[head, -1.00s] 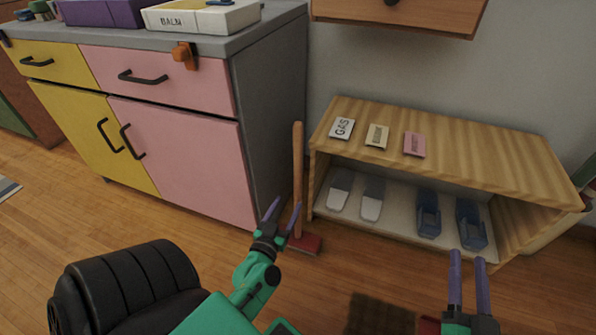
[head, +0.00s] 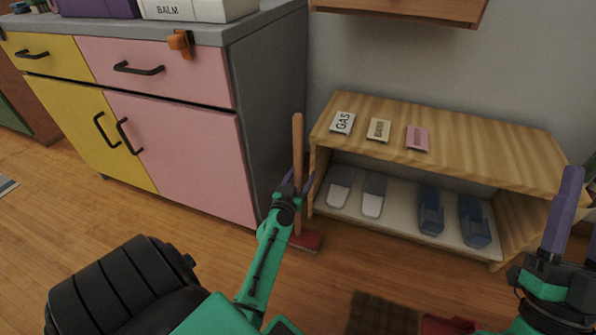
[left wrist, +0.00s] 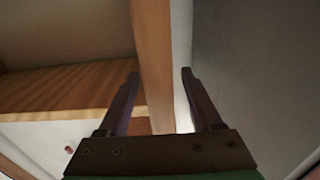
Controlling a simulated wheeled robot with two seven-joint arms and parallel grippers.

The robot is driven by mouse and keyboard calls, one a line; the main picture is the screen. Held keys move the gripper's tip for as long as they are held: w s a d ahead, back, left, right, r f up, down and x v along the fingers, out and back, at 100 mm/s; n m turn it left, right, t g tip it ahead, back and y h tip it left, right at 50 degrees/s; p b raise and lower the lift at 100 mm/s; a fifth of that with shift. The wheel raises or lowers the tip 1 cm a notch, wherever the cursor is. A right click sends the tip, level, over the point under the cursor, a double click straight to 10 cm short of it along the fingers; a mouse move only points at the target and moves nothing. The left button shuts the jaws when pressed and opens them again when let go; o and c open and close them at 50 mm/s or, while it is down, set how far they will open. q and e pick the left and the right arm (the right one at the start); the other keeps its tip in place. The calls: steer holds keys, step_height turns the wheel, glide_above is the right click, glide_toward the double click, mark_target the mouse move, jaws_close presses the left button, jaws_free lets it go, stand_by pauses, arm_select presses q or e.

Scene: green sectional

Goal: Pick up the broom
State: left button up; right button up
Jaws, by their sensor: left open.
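The broom stands upright against the side of the grey cabinet, its wooden handle (head: 297,143) rising from a red head (head: 307,240) on the floor. My left gripper (head: 297,180) is open at about the middle of the handle, its fingers seeming to lie on either side. In the left wrist view the handle (left wrist: 152,55) runs between the two open fingers (left wrist: 160,75), nearer the left one. Whether a finger touches it is unclear. My right gripper (head: 578,205) is open and empty at the right edge, away from the broom.
The cabinet (head: 265,130) with pink and yellow doors stands close left of the broom. A low wooden shelf (head: 470,165) stands close right, with shoes (head: 431,210) inside and small cards (head: 379,130) on top. Open wooden floor (head: 200,228) lies in front.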

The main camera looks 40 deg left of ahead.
arm_select(q)
steer(key=shift+w+a, duration=0.1)
steer(key=shift+w, duration=0.05)
jaws_close()
stand_by(1.4)
